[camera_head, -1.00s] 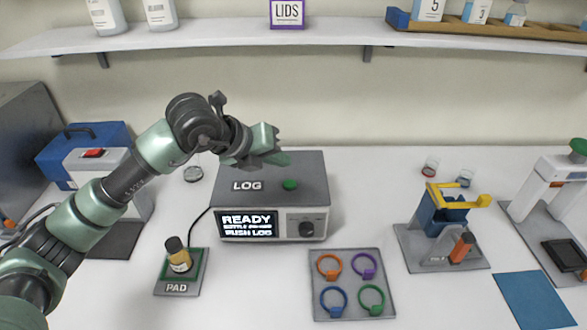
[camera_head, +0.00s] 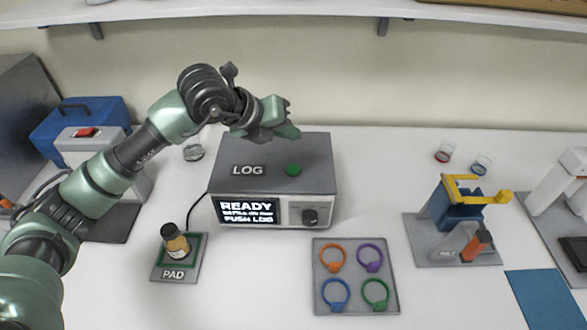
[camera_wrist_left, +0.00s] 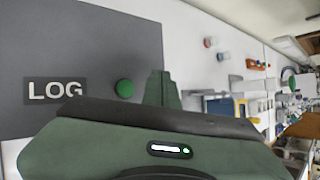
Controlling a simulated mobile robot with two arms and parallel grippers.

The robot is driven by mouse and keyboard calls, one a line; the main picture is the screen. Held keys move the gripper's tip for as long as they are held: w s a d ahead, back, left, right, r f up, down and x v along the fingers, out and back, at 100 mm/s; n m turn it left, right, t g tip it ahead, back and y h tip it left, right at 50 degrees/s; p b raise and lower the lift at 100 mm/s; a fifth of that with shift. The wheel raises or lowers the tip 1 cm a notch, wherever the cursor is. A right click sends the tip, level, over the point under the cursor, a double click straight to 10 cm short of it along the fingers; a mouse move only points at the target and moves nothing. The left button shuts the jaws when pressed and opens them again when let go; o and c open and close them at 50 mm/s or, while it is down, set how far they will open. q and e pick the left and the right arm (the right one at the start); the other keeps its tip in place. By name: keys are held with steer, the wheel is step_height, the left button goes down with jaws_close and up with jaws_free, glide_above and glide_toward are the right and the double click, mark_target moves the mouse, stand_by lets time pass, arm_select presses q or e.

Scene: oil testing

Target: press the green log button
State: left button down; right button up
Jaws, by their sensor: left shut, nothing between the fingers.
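The green log button (camera_head: 293,170) sits on the top of a grey box (camera_head: 255,150) beside the white word LOG. The box's front screen reads READY and PUSH LOG. My left gripper (camera_head: 292,132) is shut and empty, above the back part of the box, behind the button in the head view and apart from it. In the left wrist view the button (camera_wrist_left: 125,89) shows just left of the shut fingers (camera_wrist_left: 161,88). My right gripper is in neither view.
A small amber bottle (camera_head: 175,242) with a dark cap stands on the pad (camera_head: 192,270). A tray (camera_head: 356,305) with coloured rings lies in front of the box. A blue and yellow device (camera_head: 460,215) stands to the right. A shelf (camera_head: 300,10) runs above.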

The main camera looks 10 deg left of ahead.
mark_target(290, 171)
arm_select(q)
step_height(290, 171, down, 3)
steer(key=shift+s+r+b, duration=0.15)
steer(key=shift+r+b, duration=0.05)
steer(key=shift+b, duration=0.25)
step_height(290, 171, down, 4)
steer(key=shift+r+b, duration=0.1)
steer(key=shift+b, duration=1.15)
steer(key=shift+f+b, duration=0.4)
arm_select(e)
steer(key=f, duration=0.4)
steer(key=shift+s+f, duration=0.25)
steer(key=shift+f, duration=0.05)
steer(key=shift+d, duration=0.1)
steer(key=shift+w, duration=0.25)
arm_select(q)
steer(key=shift+f+b, duration=0.35)
steer(key=shift+b, duration=0.25)
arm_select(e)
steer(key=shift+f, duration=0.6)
